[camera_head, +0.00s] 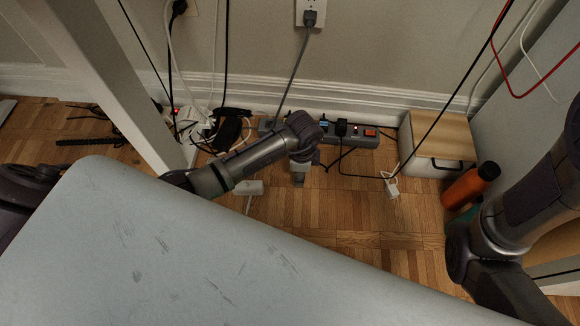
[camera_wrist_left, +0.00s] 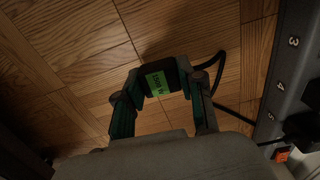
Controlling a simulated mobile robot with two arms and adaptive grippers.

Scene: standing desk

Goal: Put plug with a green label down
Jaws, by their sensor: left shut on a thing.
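The plug with a green label (camera_wrist_left: 158,82) is a dark block between the fingers of my left gripper (camera_wrist_left: 159,88) in the left wrist view. The fingers are shut on its two sides. A black cable runs from it to the right, toward the power strip (camera_wrist_left: 283,70). The wood floor shows beyond the plug; I cannot tell how high it is held. In the head view my left gripper (camera_head: 298,178) points down in front of the power strip (camera_head: 366,141), and the plug cannot be made out there. My right arm shows at the right, its gripper out of view.
The pale desk top (camera_head: 200,250) covers the lower left. A white adapter (camera_head: 392,188) lies on the floor.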

